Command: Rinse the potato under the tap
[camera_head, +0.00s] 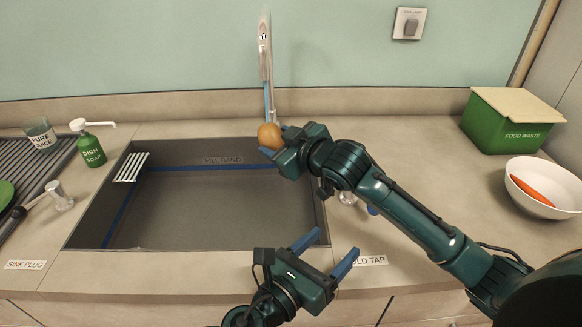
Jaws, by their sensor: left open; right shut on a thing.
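The potato (269,136), round and orange-brown, is at the far right edge of the sink. My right gripper (268,148), whose arm comes in from the right, is shut on it. The tall pale tap (264,45) stands behind the sink. A thin blue stream (266,100) runs down from the tap to the top of the potato in this view. My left gripper (329,248) is open and empty over the sink's near right corner. A cold tap knob (347,198) is partly hidden behind my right arm; the label in front is partly covered.
The grey sink (215,215) looks empty, with a white rack (131,167) at its left. Dish soap (91,148), a glass (41,133) and the sink plug (60,196) are left. A green food waste box (505,125) and white bowl (523,201) with a carrot (533,190) are right.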

